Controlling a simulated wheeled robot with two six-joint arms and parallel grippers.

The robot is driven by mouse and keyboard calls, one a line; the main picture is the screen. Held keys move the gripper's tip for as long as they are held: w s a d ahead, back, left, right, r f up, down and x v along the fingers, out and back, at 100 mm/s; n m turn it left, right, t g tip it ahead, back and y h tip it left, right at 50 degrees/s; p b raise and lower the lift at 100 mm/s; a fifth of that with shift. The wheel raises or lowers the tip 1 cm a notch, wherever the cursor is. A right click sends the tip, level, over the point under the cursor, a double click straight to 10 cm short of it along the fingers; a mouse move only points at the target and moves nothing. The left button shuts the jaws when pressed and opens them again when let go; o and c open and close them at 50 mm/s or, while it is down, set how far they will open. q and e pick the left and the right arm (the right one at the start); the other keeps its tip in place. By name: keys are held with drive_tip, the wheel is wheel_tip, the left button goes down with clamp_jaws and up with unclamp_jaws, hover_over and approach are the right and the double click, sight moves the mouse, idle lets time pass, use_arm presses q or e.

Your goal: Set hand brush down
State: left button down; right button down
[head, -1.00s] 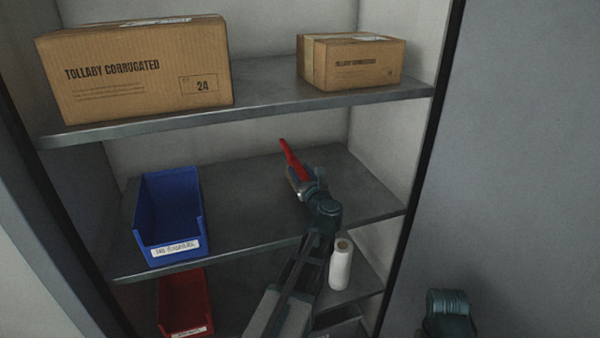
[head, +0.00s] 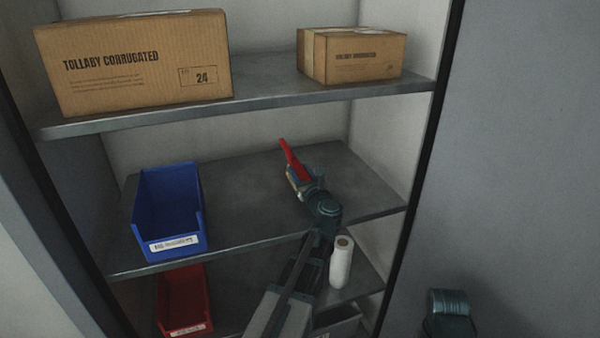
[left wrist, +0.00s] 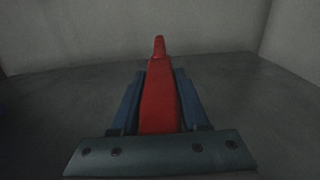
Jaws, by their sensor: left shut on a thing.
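The hand brush (head: 291,157) is red and points toward the back of the cabinet's middle shelf (head: 250,205). My left gripper (head: 301,182) is shut on it, low over the right part of that shelf. In the left wrist view the red brush (left wrist: 159,95) lies between the two fingers of the left gripper (left wrist: 160,100), pointing away to the back wall. The brush is at or just above the shelf surface; I cannot tell whether it touches. Its near end is hidden by the gripper. My right gripper is not seen in the frames.
A blue bin (head: 167,212) stands at the left of the middle shelf. A red bin (head: 184,302) and a white roll (head: 341,262) are on the shelf below. Two cartons (head: 135,65) (head: 352,57) stand on the upper shelf. The shelf between blue bin and brush is clear.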

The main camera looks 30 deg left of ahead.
use_arm(q)
drive_tip(key=shift+s+f, duration=0.1)
drive_tip(key=shift+f, duration=0.25)
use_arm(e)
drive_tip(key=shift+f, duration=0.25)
use_arm(q)
drive_tip(key=shift+c, duration=1.7)
unclamp_jaws()
drive_tip(key=v, duration=1.3)
drive_tip(key=shift+s+d, duration=0.2)
drive_tip(key=shift+d, duration=0.05)
drive_tip(key=shift+f, duration=0.1)
